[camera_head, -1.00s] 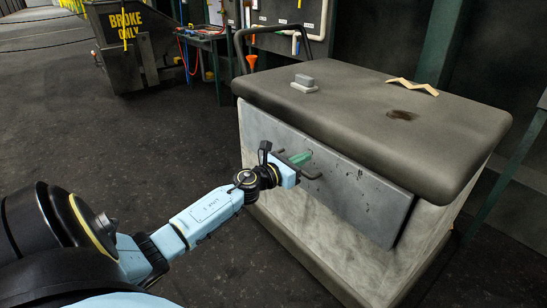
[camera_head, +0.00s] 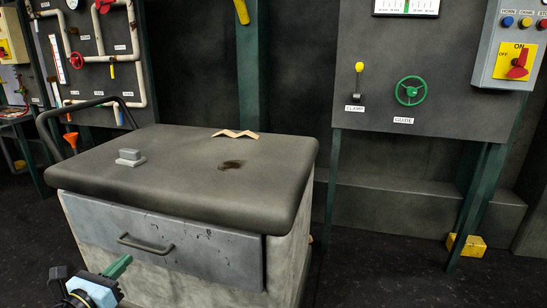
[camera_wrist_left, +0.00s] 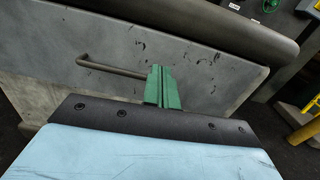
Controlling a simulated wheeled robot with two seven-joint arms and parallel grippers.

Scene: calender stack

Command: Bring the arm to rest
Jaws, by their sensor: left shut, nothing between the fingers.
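My left gripper (camera_head: 118,267) shows at the bottom left of the head view, with green fingers and a light blue body. Its fingers are shut and empty, just in front of and below the drawer handle (camera_head: 146,244). In the left wrist view the green fingers (camera_wrist_left: 161,88) stand together beside the right end of the handle (camera_wrist_left: 110,68). The handle is not between them. The grey drawer front (camera_head: 205,248) is on a worn cabinet with a dark padded top (camera_head: 190,175). My right gripper is not in view.
A grey block (camera_head: 130,157), a folded tan strip (camera_head: 235,134) and a dark stain lie on the cabinet top. Behind stands a panel with a green wheel (camera_head: 411,90) and a yellow-knobbed lever (camera_head: 358,80). A yellow block (camera_head: 466,245) is on the floor at right.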

